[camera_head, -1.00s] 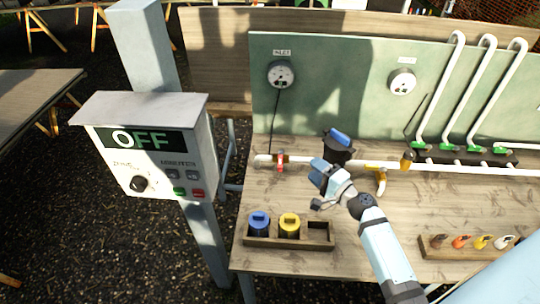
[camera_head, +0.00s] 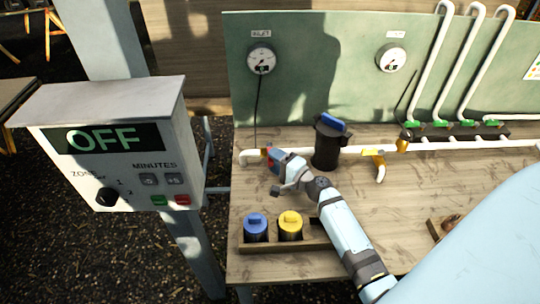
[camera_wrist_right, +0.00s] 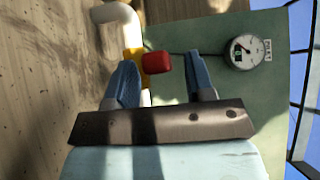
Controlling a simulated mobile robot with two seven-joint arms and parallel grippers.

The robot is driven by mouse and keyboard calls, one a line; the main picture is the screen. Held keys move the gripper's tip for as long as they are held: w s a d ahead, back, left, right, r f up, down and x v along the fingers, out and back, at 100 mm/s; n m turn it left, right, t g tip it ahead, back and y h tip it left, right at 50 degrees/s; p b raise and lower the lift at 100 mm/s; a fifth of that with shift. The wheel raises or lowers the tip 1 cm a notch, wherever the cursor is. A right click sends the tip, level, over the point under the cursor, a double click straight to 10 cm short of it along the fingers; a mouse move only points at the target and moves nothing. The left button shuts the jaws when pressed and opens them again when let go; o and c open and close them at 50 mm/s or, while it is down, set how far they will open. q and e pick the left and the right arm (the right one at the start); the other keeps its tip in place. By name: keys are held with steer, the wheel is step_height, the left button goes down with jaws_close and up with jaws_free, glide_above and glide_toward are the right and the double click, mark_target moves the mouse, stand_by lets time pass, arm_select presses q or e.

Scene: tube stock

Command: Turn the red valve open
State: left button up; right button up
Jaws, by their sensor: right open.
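The red valve handle (camera_wrist_right: 156,63) shows in the right wrist view, sitting on a yellow fitting (camera_wrist_right: 133,65) of the white pipe. It lies between the two blue fingers of my right gripper (camera_wrist_right: 170,80), nearer the left finger. The fingers stand apart, and I cannot tell whether the left one touches the handle. In the head view my right gripper (camera_head: 281,160) is at the left end of the white pipe (camera_head: 249,157) and mostly covers the valve. My left gripper is not in view.
A black canister with a blue top (camera_head: 328,145) stands just right of my right gripper. A wooden rack (camera_head: 262,247) holds a blue-lidded and a yellow-lidded jar. A control box (camera_head: 110,140) reading OFF is at the left. Two gauges, one the inlet gauge (camera_head: 261,60), are on the green panel.

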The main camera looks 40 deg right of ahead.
steer(key=shift+x, duration=0.85)
steer(key=shift+w+a, duration=0.1)
steer(key=shift+w, duration=0.05)
steer(key=c, duration=0.7)
jaws_close()
